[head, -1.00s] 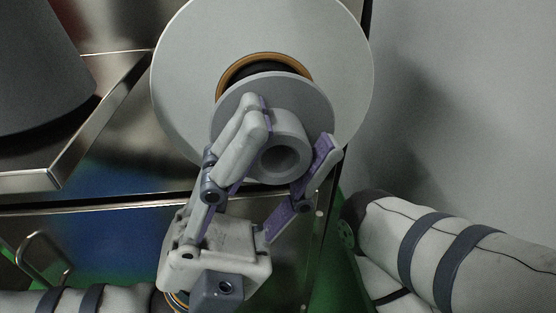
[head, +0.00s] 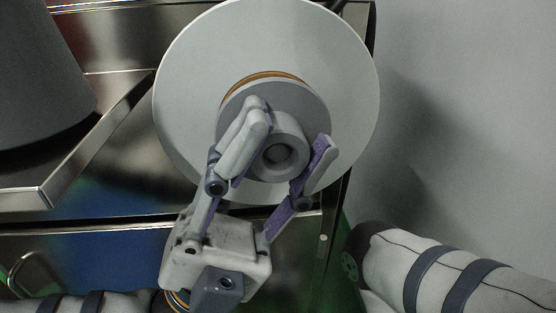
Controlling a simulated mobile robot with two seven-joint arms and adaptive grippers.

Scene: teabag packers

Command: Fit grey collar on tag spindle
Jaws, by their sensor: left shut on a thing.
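The grey collar (head: 302,100) has a wide flange and a thick hub with a round bore, and it faces me. My left gripper (head: 285,148) is shut on its hub, one finger on each side. The collar is in front of a large pale disc (head: 350,100) at the tag spindle. Only a thin orange-brown arc (head: 262,75) of the ring behind the flange shows. A round grey shape shows inside the bore; it may be the spindle's end. The rest of the spindle is hidden, and I cannot tell whether the flange touches the ring. My right gripper is out of view.
A dark grey cone-shaped body (head: 40,75) stands at the upper left above a metal tray edge (head: 95,150). Shiny metal panels lie behind the disc. A plain grey wall (head: 480,110) fills the right side. My right arm crosses the lower right.

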